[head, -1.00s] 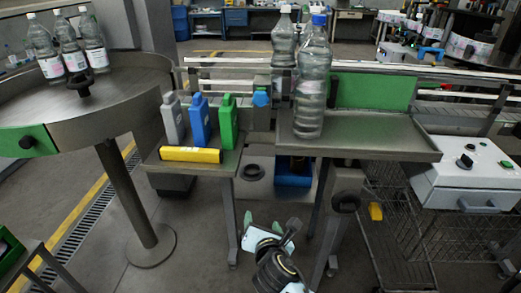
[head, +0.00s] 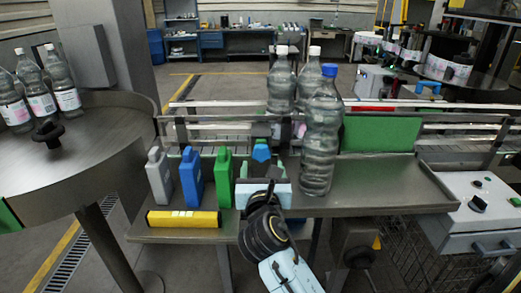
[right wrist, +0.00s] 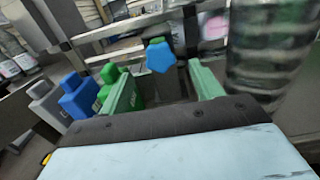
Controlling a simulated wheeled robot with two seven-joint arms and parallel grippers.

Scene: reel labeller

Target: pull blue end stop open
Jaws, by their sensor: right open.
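The blue end stop shows as a faceted blue knob (head: 262,153) at the conveyor's near side, between the green jug and the bottles. It also shows in the right wrist view (right wrist: 161,57), straight ahead of the fingers. My right gripper (head: 262,172) is open, in front of the knob and a little below it. In the right wrist view its two pale green fingers (right wrist: 163,92) stand apart with nothing between them; the knob appears just beyond their tips. I cannot tell whether they touch it. My left gripper is not in view.
Grey (head: 160,177), blue (head: 191,178) and green (head: 223,177) jugs stand close on the left, behind a yellow bar (head: 183,219). A blue-capped bottle (head: 320,135) stands close on the right. Behind runs the conveyor rail (head: 220,104). A white control box (head: 475,205) is far right.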

